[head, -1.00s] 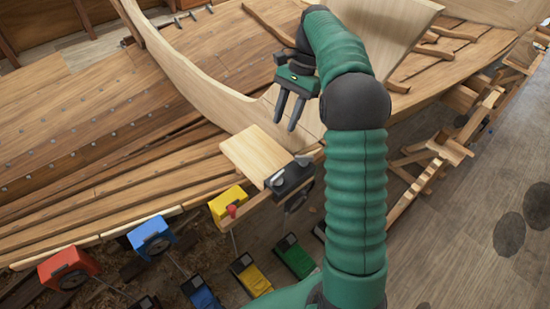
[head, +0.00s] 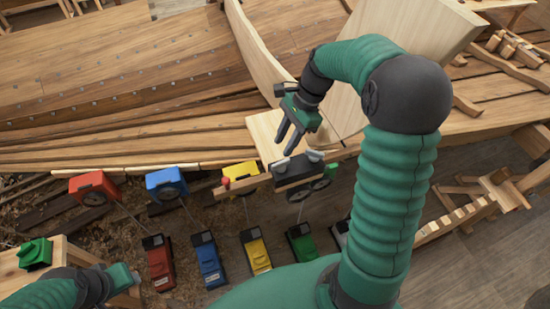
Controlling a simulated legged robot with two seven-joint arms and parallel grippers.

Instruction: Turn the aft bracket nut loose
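A dark bracket (head: 297,170) sits at the end of a wooden bar, beside a pale board (head: 265,132) at the hull edge. Two silver wing-shaped pieces show on its top, a left one (head: 282,164) and a right one (head: 315,156); I cannot tell which is the aft nut. My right gripper (head: 285,146) points down just above the bracket's left part, its two fingers apart and nothing visible between them. Contact with the bracket is not clear. My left gripper (head: 134,279) is at the lower left, far from the bracket; its fingers are too unclear to read.
Red (head: 94,187), blue (head: 166,183) and yellow (head: 240,175) boxes line the hull edge. Several coloured blocks, including a green one (head: 303,243), lie below. A wooden bench (head: 70,256) with a green object (head: 35,253) is at lower left. Trestles stand right.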

